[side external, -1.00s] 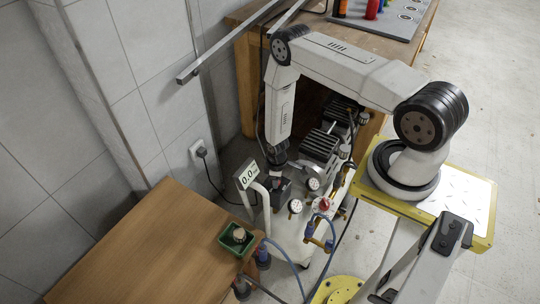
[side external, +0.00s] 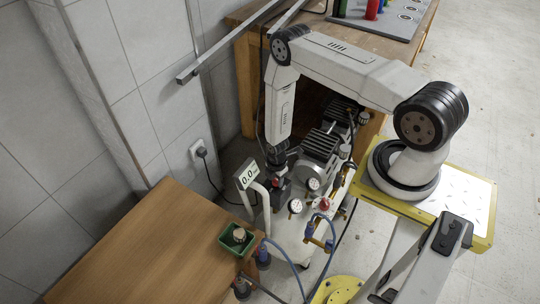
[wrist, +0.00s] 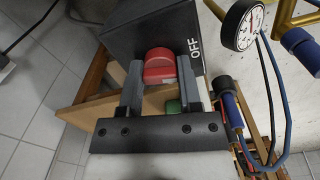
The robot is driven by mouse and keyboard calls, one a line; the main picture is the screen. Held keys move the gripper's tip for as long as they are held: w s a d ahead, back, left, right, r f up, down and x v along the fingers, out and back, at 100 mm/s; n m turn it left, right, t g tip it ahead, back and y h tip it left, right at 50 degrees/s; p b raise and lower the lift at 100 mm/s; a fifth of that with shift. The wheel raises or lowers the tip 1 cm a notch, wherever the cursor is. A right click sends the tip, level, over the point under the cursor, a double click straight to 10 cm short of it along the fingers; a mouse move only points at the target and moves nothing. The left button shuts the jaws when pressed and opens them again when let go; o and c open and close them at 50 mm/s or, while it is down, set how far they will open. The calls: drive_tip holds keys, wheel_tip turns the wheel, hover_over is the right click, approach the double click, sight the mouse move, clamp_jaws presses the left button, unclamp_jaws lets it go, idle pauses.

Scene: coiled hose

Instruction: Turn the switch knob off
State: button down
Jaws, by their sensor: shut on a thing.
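The switch is a dark box (wrist: 150,32) with white OFF lettering on its face, seen in the wrist view. Its red knob (wrist: 160,66) sticks out of that face. My gripper (wrist: 160,82) has one finger on each side of the knob and is shut on it. In the side view my gripper (side external: 276,172) points down at the switch box (side external: 283,193), and a bit of red shows at the fingertips. The fingers and wrist hide most of the knob there.
A wooden table (side external: 150,245) with a green tray (side external: 236,239) is at front left.

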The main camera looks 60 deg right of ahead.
sight(276, 179)
drive_tip(key=shift+n, duration=1.3)
drive_tip(key=shift+c, duration=1.4)
unclamp_jaws()
drive_tip(key=shift+r, duration=0.15)
drive_tip(key=shift+r, duration=3.8)
